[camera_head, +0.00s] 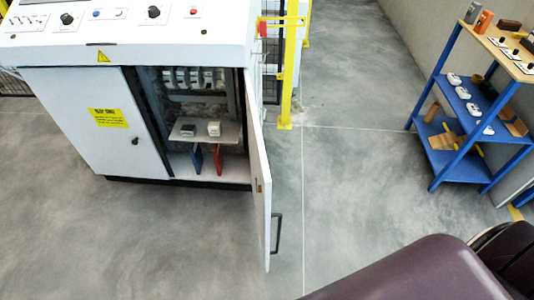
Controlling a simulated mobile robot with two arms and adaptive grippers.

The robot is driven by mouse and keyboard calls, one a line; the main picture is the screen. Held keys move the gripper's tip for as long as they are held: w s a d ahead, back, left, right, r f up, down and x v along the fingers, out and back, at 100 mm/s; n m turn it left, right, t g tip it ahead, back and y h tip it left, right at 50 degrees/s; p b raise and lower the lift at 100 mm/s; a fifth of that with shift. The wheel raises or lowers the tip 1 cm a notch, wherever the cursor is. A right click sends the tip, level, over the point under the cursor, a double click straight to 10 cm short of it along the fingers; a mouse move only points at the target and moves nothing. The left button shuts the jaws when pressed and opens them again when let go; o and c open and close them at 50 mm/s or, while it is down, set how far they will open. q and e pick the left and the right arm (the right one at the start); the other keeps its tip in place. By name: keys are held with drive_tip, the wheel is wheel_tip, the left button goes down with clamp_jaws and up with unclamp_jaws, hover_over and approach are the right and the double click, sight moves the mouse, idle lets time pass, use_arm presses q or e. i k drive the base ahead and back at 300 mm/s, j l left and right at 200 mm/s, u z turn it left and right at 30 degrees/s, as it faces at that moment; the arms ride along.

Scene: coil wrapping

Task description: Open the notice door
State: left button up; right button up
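The white control cabinet stands at the left with two front doors. The left door (75,155) carries a yellow notice label (108,118) and is closed, with a small dark knob or lock (135,141) near its right edge. The right door (259,165) stands wide open, swung out toward me and seen nearly edge-on. A dark bar handle (276,232) is on its outer side near the free edge. Neither of my grippers shows. A dark purple rounded part of my own body fills the bottom right corner.
Inside the cabinet, a shelf (228,131) holds small devices, with a blue and a red binder-like item below. Yellow posts (288,75) stand behind the open door. A blue shelf rack (449,110) stands right. Grey floor (350,180) between is clear.

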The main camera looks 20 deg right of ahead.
sight(101, 110)
drive_tip(key=i+l, duration=0.1)
drive_tip(key=l, duration=0.35)
drive_tip(key=l+u, duration=0.1)
drive_tip(key=l, duration=0.35)
drive_tip(key=i+l, duration=0.15)
drive_tip(key=l, duration=0.3)
drive_tip(key=i+j, duration=0.15)
drive_tip(key=j, duration=0.25)
drive_tip(key=i+j, duration=0.15)
drive_tip(key=j, duration=0.25)
drive_tip(key=i+j, duration=0.15)
drive_tip(key=j, duration=0.25)
drive_tip(key=i+j, duration=0.15)
drive_tip(key=j, duration=0.25)
drive_tip(key=i+j, duration=0.1)
drive_tip(key=j, duration=0.3)
drive_tip(key=u, duration=0.05)
